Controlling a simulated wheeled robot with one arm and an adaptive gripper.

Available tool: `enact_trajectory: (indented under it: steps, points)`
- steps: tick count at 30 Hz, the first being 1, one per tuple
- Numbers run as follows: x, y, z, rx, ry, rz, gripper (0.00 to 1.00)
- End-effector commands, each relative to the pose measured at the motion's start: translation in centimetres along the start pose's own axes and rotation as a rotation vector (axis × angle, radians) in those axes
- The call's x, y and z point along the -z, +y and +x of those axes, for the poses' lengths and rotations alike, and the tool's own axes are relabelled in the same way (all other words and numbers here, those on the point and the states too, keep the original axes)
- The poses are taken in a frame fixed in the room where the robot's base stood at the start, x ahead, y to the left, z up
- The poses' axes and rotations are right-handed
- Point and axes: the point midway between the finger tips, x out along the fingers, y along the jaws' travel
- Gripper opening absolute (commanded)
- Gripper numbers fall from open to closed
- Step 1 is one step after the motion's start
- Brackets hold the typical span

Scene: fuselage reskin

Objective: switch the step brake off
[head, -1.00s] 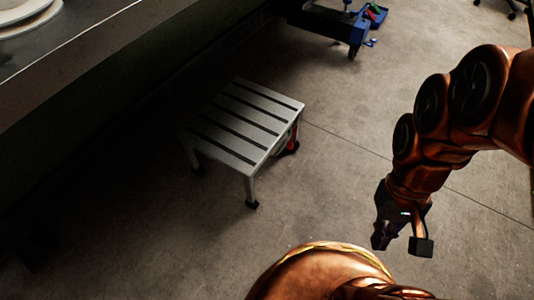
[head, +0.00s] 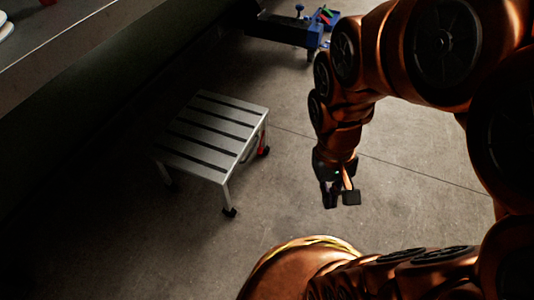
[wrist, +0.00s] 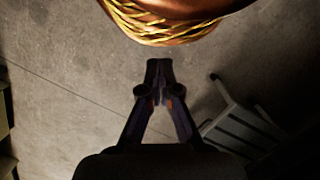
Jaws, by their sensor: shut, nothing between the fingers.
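The step (head: 212,133) is a low stool with a slatted grey metal top, standing on the floor left of centre in the head view. A red part, possibly the brake (head: 263,141), shows at its right side by a leg; its setting is too small to tell. The step also shows at the lower right of the wrist view (wrist: 238,128). My gripper (head: 329,206) hangs in the air to the right of the step, apart from it. In the wrist view its fingers (wrist: 159,66) meet at the tips, shut with nothing between them.
A grey counter (head: 75,45) runs along the upper left, with a dark wall below it. A blue wheeled cart (head: 292,30) stands at the top. The concrete floor between my gripper and the step is clear.

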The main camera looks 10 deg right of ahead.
Motion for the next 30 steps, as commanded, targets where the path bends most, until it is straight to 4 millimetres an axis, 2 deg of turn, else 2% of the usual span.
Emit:
enact_trajectory:
  steps: [3, 18, 26, 30]
  points:
    - [5.2, 1.2, 0.2, -0.026, 0.074, 0.089, 0.0]
    - [27.1, 5.7, 2.0, -0.005, 0.432, 0.424, 0.0]
    - [37.2, 7.2, 4.0, 0.095, 0.599, 0.563, 0.0]
    - [42.0, 7.7, 5.8, 0.171, 0.671, 0.629, 0.0]
